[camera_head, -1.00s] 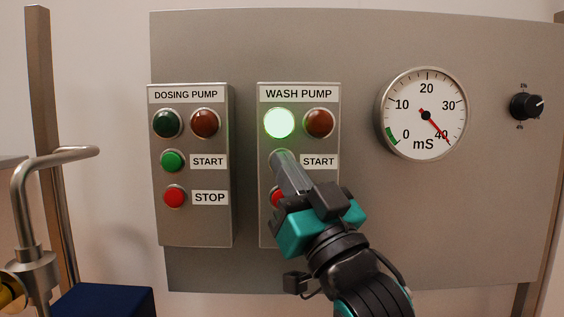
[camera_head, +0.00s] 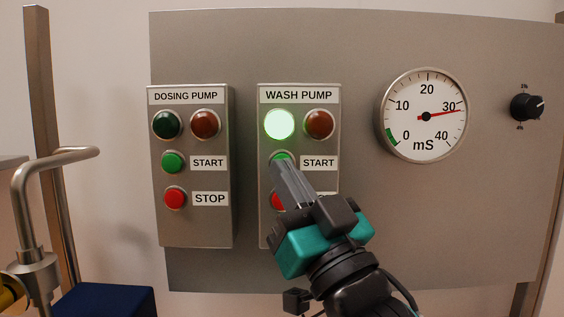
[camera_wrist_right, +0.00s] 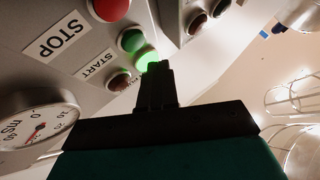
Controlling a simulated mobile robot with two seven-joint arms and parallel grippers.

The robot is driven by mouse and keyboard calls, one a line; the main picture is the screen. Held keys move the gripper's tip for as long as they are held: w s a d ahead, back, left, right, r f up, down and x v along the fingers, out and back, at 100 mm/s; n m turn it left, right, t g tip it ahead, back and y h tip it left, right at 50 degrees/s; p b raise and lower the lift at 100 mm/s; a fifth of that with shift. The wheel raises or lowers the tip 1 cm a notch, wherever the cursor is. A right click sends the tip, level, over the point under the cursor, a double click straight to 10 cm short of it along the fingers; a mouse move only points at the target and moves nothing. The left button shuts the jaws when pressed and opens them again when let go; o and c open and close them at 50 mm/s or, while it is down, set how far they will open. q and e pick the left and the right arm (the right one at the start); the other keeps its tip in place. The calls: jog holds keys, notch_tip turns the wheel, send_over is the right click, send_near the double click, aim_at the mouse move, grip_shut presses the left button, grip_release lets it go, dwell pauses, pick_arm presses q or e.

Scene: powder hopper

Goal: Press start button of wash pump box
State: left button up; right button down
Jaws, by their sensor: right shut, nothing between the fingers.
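The wash pump box (camera_head: 325,93) is a grey box with a lit green lamp (camera_head: 279,123) and a dull red lamp (camera_head: 318,124). Below them is its green start button (camera_head: 281,156), whose upper rim shows above my right fingertips; the rest is hidden. My right gripper (camera_head: 282,170) is shut and empty, just in front of the button's lower part. In the right wrist view the green start button (camera_wrist_right: 131,40) shows clear beside the fingertips (camera_wrist_right: 158,67); I cannot tell whether they touch it. The red stop button (camera_head: 275,201) is partly covered by the gripper. My left gripper is out of view.
The dosing pump box (camera_head: 195,230) stands to the left with its own start (camera_head: 173,162) and stop (camera_head: 174,197) buttons. A round mS gauge (camera_head: 427,140) reads just past 30. A black knob (camera_head: 526,106) is at right. A bent metal pipe (camera_head: 60,157) stands at left.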

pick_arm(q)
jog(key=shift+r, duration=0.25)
pick_arm(e)
jog(key=shift+s, duration=1.65)
